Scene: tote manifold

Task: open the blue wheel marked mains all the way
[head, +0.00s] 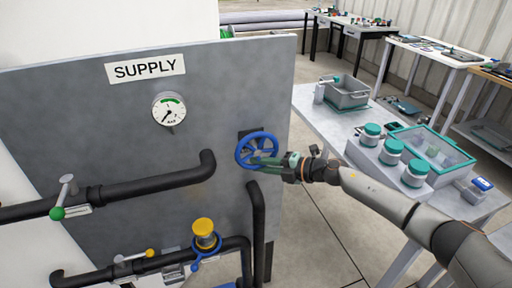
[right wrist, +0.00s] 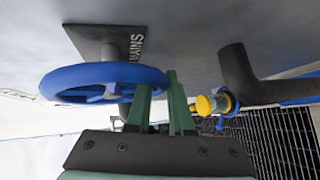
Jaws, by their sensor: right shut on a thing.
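The blue wheel (head: 239,152) is a spoked handwheel on the right part of the grey panel in the head view. In the right wrist view the blue wheel (right wrist: 90,76) stands out from the panel, beside a dark plate marked MAINS (right wrist: 136,46). My right gripper (head: 268,160) reaches in from the right at the wheel's lower right rim. In the right wrist view its green fingers (right wrist: 162,88) are shut on the rim, one on each side. How far the wheel is turned cannot be told. My left gripper is not in view.
The panel carries a SUPPLY sign (head: 146,69), a round gauge (head: 169,110) and black pipes (head: 150,189). A yellow-topped valve (head: 204,229) and a green-knobbed lever (head: 62,204) sit below. A table (head: 312,104) with jars and a grey tote (head: 347,95) stands right.

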